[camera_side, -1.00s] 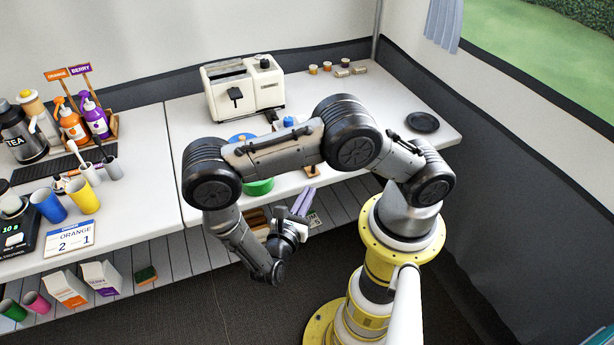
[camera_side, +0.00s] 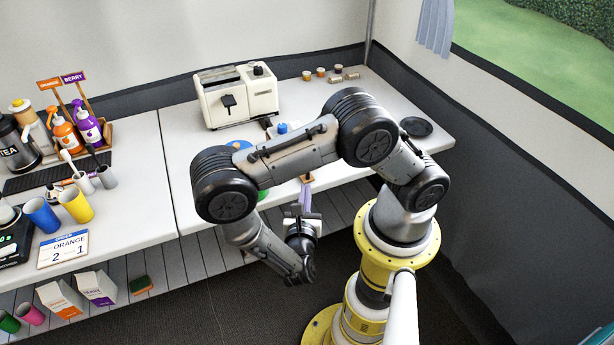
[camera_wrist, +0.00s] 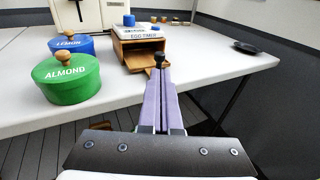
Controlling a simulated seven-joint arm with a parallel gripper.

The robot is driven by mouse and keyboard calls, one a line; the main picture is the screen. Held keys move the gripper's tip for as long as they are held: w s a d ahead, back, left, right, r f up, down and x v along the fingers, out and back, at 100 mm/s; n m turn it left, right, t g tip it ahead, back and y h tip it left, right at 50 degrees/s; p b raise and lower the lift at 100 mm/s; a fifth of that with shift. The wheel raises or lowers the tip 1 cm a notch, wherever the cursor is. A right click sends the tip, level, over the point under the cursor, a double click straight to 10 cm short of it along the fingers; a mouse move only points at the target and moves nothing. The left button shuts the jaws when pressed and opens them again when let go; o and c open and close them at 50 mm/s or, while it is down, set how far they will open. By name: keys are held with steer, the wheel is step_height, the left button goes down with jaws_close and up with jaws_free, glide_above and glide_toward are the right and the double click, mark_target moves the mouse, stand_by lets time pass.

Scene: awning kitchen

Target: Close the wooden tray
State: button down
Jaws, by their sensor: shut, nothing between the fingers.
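The wooden tray (camera_wrist: 128,58) appears as a brown wooden box with a pulled-out part at the counter's front edge, under the white egg timer (camera_wrist: 140,33). A dark round knob (camera_wrist: 159,58) shows at its front. My gripper (camera_wrist: 160,78) is shut and empty, its purple fingers pointing at the knob from the front. The fingertips look very close to the knob; I cannot tell whether they touch. In the side view my gripper (camera_side: 306,190) is just in front of the counter edge, and my arm hides most of the tray.
A green ALMOND tin (camera_wrist: 66,80) and a blue LEMON tin (camera_wrist: 72,45) stand left of the tray. A toaster (camera_side: 235,97) stands behind. A dark round plate (camera_side: 416,127) lies to the right. The counter (camera_wrist: 215,65) right of the tray is clear.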

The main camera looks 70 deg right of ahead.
steer(key=x, duration=0.6)
steer(key=shift+d, duration=0.4)
steer(key=shift+w, duration=0.2)
steer(key=w+d, duration=0.3)
steer(key=shift+w+d, duration=0.1)
steer(key=shift+d, duration=0.05)
steer(key=shift+w+d, duration=0.2)
steer(key=shift+w, duration=0.15)
steer(key=shift+a, duration=0.15)
